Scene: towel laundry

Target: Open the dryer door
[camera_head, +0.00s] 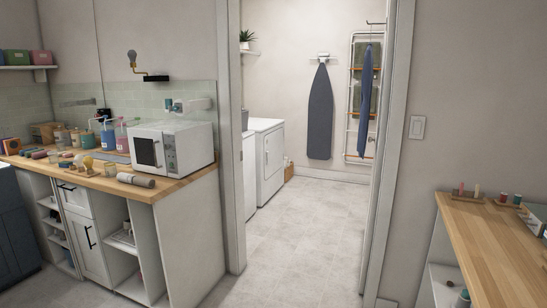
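Through the doorway I see two white machines standing along the left wall of the far room. The farther one, which looks like the dryer (271,162), has a door on its right-facing front that appears shut. The nearer white machine (249,175) is mostly hidden by the door frame. I cannot tell for sure which of the two is the dryer. Neither of my grippers is in view.
A doorway with a white frame (231,140) opens ahead, with clear tiled floor (300,225). A wooden counter with a microwave (172,146) stands left. A wooden worktop (490,245) stands right. An ironing board (320,112) hangs on the far wall.

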